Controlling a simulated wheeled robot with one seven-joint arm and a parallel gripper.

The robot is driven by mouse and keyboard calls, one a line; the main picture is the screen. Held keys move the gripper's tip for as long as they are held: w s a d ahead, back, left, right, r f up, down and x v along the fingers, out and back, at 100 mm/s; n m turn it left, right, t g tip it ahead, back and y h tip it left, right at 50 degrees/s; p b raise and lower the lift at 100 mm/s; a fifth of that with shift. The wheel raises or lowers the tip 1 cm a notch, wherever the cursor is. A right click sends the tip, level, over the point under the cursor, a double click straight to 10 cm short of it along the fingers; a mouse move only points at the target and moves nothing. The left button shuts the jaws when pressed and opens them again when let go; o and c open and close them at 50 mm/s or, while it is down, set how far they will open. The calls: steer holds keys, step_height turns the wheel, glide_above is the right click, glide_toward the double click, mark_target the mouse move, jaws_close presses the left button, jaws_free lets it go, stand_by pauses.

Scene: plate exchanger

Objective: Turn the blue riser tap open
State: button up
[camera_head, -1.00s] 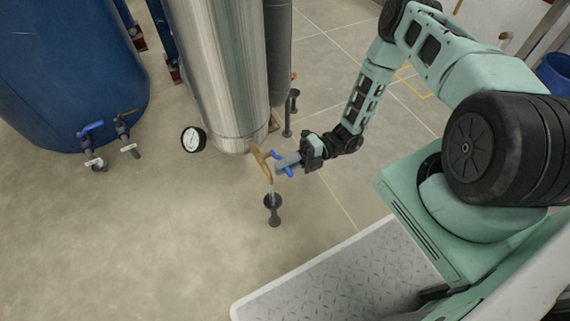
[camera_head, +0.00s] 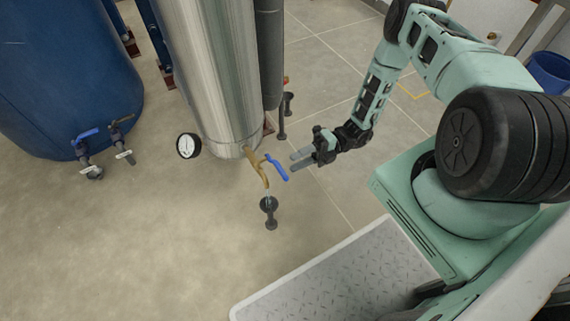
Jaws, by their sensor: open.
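A brass tap (camera_head: 257,168) with a blue lever (camera_head: 277,167) sticks out low on the steel cylinder. The lever slants down to the right, away from the tap body. A thin pale stream seems to run from the spout into a dark funnel (camera_head: 268,203) below. My gripper (camera_head: 295,160) is just right of the lever, its two grey fingers apart and pointing left at it. Nothing is between the fingers. A small gap seems to separate the fingertips from the lever. Another blue-handled tap (camera_head: 84,135) is on the blue tank at the left.
The steel cylinder (camera_head: 210,75) stands behind the tap, with a round gauge (camera_head: 188,146) to its left. The blue tank (camera_head: 65,80) fills the upper left. A dark post (camera_head: 284,115) stands behind the tap. The floor at front left is clear.

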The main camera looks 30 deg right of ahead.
steer(key=d, duration=1.1)
steer(key=shift+d+p, duration=0.15)
steer(key=shift+p, duration=0.25)
steer(key=w+a+r+n+g+h, duration=0.1)
steer(key=a+r+n+g+h, duration=0.35)
steer(key=a+r+n, duration=0.45)
steer(key=w+a+r+n+g+h, duration=0.1)
steer(key=a+r+n+g+h, duration=0.2)
steer(key=a+r+n+h, duration=0.6)
steer(key=s+a+r+n+t+h, duration=0.2)
steer(key=s+a+r+n+t, duration=0.15)
steer(key=s+r+n, duration=0.7)
steer(key=s+a+r+n+t+h, duration=0.2)
steer(key=s+a+r+n+t, duration=0.3)
steer(key=n, duration=1)
step_height(320, 180, up, 36)
steer(key=s+d+g+p, duration=0.1)
steer(key=d+p, duration=0.1)
steer(key=p, duration=3.2)
steer(key=shift+f, duration=0.25)
